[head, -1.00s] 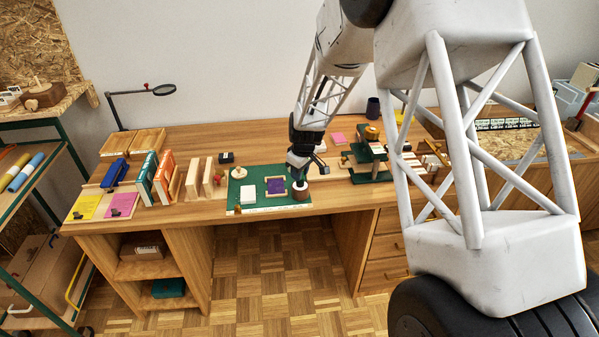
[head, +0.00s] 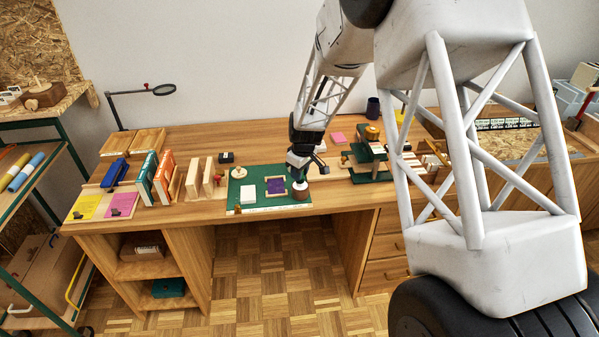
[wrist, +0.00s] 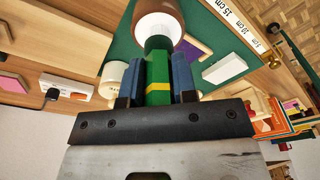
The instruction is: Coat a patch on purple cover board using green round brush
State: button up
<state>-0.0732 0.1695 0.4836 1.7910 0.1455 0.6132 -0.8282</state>
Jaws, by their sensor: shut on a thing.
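My gripper (wrist: 158,82) is shut on the green round brush (wrist: 158,72), which has a yellow band on its handle. The brush's dark lower end overlaps the mouth of a brown pot with a pale inside (wrist: 160,20). Whether the bristles are inside the pot or just above it, I cannot tell. In the head view my gripper (head: 299,182) is right at this pot (head: 300,193), at the right side of the green mat (head: 240,183). The purple cover board (head: 276,186) lies on the mat left of the pot, partly hidden in the wrist view (wrist: 198,50).
A white block (head: 248,193) and a round pale object (head: 239,173) are on the mat. A ruler (wrist: 235,22) runs along its front edge. Upright books (head: 157,177) stand to the left. A green press (head: 369,165) stands to the right.

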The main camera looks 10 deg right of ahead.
jog(key=shift+s, duration=0.1)
jog(key=shift+r, duration=3.45)
jog(key=shift+f, duration=0.15)
jog(key=shift+f, duration=2.35)
jog(key=w+a+r, duration=0.1)
jog(key=w+a, duration=0.5)
jog(key=shift+w+r, duration=0.15)
jog(key=shift+r, duration=0.05)
jog(key=shift+a, duration=0.1)
